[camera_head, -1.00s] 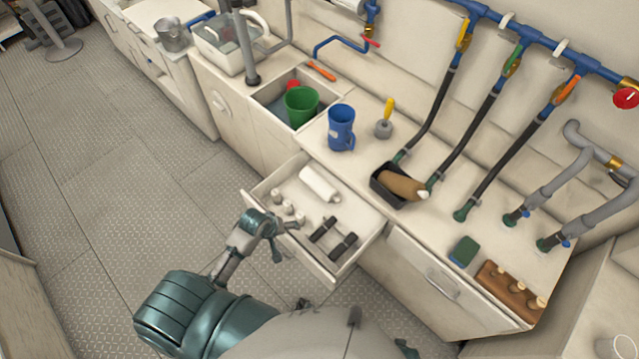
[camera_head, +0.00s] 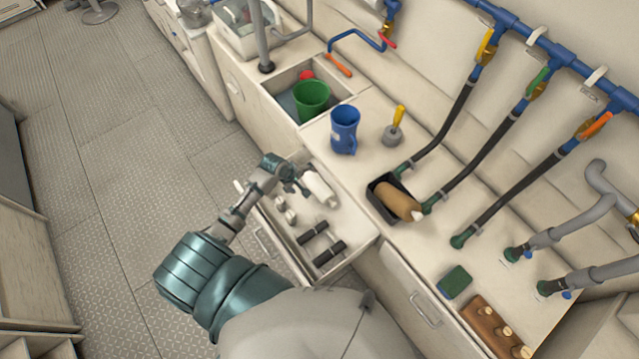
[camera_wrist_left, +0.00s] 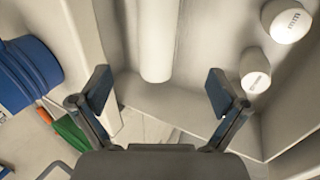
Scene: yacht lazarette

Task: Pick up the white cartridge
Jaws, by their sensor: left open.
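The white cartridge (camera_head: 318,189) lies in the open drawer (camera_head: 352,243), toward its back end in the head view. In the left wrist view the white cartridge (camera_wrist_left: 158,40) runs down from the top edge, its near end between and beyond the fingertips. My left gripper (camera_head: 297,182) is over the drawer beside the cartridge; in the left wrist view its two fingers (camera_wrist_left: 158,92) are spread wide and hold nothing. Part of the cartridge is hidden by the gripper in the head view. My right gripper is not in view.
Small white pieces (camera_head: 285,208) and two black cylinders (camera_head: 322,242) share the drawer. A blue mug (camera_head: 344,130), a black tray with a brown bottle (camera_head: 397,202) and a green sponge (camera_head: 455,281) stand on the counter. A green bucket (camera_head: 311,98) is in the sink.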

